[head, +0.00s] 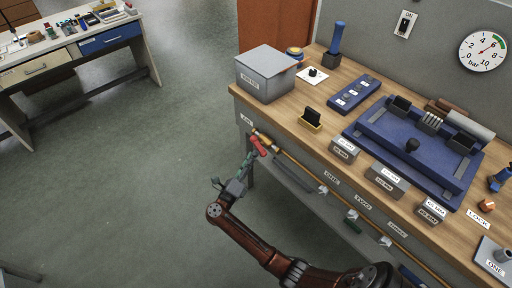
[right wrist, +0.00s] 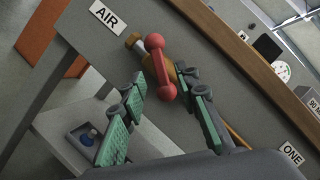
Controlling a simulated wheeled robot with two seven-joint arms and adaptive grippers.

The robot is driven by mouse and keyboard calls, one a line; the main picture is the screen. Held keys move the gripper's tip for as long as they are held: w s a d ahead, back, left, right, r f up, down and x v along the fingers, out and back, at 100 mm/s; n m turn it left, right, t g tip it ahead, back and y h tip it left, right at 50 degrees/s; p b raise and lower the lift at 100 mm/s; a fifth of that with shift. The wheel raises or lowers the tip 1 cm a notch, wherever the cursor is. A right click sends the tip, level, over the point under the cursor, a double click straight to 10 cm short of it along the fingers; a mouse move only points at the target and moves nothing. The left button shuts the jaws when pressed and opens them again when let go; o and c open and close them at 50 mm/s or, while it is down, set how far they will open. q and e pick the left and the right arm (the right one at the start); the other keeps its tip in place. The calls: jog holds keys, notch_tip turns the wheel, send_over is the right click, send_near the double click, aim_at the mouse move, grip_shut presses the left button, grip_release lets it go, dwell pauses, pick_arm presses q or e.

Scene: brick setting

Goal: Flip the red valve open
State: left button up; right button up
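The red valve handle (head: 259,145) sits on the yellow pipe along the bench front, near its left end. In the right wrist view the red handle (right wrist: 160,68) is a bar with rounded ends, slanting across the brass-coloured valve body (right wrist: 135,42) under the AIR label (right wrist: 104,14). My right gripper (head: 236,168) is just below and left of the handle in the head view. In the right wrist view its green-padded fingers (right wrist: 165,85) are spread, with the handle between them in the picture; I see no clear contact. My left gripper is not in view.
The yellow pipe (head: 300,170) runs along the bench front with several more valves. The wooden bench top (head: 318,135) holds a grey box (head: 266,75) and a blue fixture (head: 420,150). A gauge (head: 483,50) hangs on the wall. Open floor (head: 120,170) lies left.

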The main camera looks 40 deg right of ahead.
aim_at(257, 148)
jog(key=x, duration=0.4)
jog(key=shift+w+d+b, duration=0.1)
jog(key=shift+b, duration=0.3)
jog(key=shift+x, duration=0.85)
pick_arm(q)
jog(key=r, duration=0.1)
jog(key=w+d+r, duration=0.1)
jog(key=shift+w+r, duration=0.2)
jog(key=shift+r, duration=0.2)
pick_arm(e)
grip_shut()
